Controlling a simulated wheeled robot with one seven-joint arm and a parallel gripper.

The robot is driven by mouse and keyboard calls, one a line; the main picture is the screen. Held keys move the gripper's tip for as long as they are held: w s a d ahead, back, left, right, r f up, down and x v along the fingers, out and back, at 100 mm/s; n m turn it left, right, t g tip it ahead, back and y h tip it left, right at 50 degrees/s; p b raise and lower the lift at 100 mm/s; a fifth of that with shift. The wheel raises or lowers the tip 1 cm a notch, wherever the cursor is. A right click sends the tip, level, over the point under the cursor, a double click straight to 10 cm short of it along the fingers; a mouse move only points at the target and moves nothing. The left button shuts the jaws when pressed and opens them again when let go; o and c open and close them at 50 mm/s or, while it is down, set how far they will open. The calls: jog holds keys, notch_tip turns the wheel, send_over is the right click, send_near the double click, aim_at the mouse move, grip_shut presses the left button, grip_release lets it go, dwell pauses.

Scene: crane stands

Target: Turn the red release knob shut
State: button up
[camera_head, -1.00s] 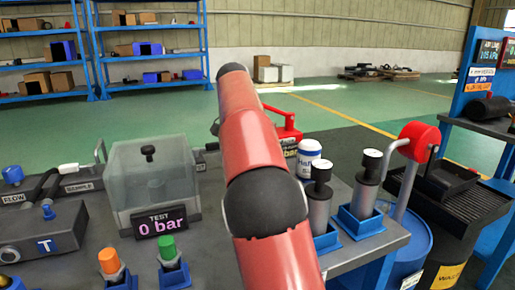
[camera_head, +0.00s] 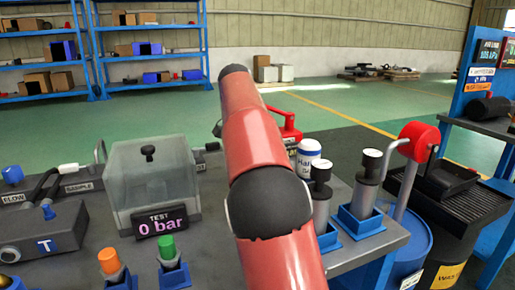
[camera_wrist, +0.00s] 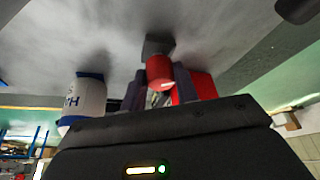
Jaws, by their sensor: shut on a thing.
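In the wrist view, the red release knob (camera_wrist: 160,72) is a short red cylinder on a dark block. My gripper (camera_wrist: 160,88) is shut on it, with one dark finger on each side. Behind the right finger is a larger red body (camera_wrist: 205,85). In the head view, a red unit (camera_head: 288,128) with a handle shows just right of my arm. My arm hides the gripper and the knob there, and the knob's turn angle cannot be told.
Metal cylinders in blue holders (camera_head: 362,222) stand at the bench's right. A clear box (camera_head: 150,180) and a "0 bar" display (camera_head: 160,222) are left.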

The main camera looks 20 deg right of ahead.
jog(key=shift+s+d+n+t+y, duration=0.1)
jog(key=shift+n+t+y, duration=0.25)
jog(key=shift+n, duration=0.95)
jog(key=shift+s+n+t+y, duration=0.1)
jog(key=shift+n+t+y, duration=0.25)
jog(key=shift+n, duration=0.95)
jog(key=shift+w, duration=0.1)
jog(key=o, duration=1)
jog(key=shift+v, duration=3.95)
jog(key=shift+f, duration=0.1)
